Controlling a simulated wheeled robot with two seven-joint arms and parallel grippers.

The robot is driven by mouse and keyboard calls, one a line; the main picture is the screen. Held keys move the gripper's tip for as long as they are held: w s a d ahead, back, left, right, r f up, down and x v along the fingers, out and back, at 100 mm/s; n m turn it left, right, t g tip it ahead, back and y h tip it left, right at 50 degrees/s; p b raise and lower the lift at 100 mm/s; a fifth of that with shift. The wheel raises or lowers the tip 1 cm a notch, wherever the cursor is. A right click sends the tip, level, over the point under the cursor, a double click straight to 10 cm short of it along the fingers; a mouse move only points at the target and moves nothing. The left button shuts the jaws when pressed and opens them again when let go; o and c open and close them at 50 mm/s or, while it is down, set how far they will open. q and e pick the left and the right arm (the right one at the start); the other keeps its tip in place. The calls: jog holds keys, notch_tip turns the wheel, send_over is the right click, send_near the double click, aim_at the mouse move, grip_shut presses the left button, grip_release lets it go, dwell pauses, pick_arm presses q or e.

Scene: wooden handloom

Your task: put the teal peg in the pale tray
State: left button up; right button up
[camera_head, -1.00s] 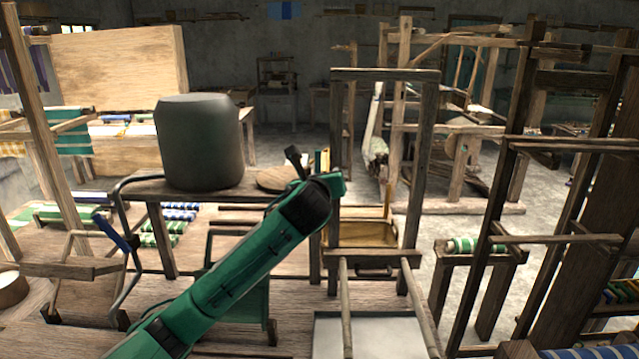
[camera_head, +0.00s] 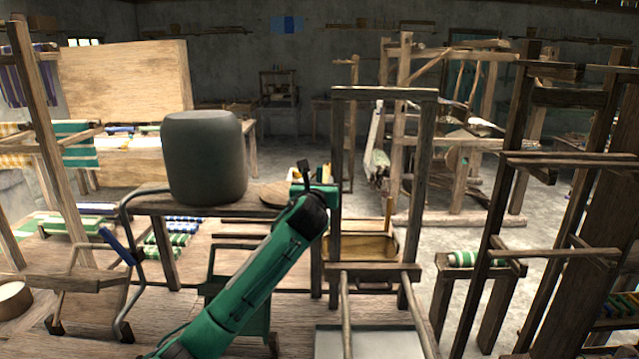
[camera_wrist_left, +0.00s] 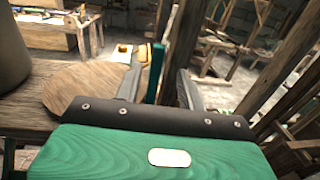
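The teal peg (camera_wrist_left: 156,72) stands roughly upright between the two fingers of my left gripper (camera_wrist_left: 158,82) in the left wrist view. A gap shows on both sides of it, so the fingers look open; I see no contact. In the head view my left gripper (camera_head: 303,180) is at the right end of the table under the big grey-green pot; the small dark green upright there may be the peg. A flat whitish surface (camera_head: 372,343) at the bottom of the head view may be the pale tray; I cannot tell surely. My right gripper is out of view.
The large grey-green pot (camera_head: 205,158) stands left of my left gripper, with a round wooden board (camera_head: 275,193) beside it. An upright wooden frame (camera_head: 336,150) rises close on the right. A yellowish wooden box (camera_head: 362,243) sits inside that frame.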

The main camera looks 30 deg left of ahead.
aim_at(319, 177)
pick_arm(q)
jog(key=p+x, duration=0.2)
jog(key=x, duration=0.2)
jog(key=shift+a, duration=0.25)
jog(key=shift+w+a, duration=0.15)
jog(key=shift+w, duration=0.25)
jog(key=shift+f, duration=0.1)
grip_shut()
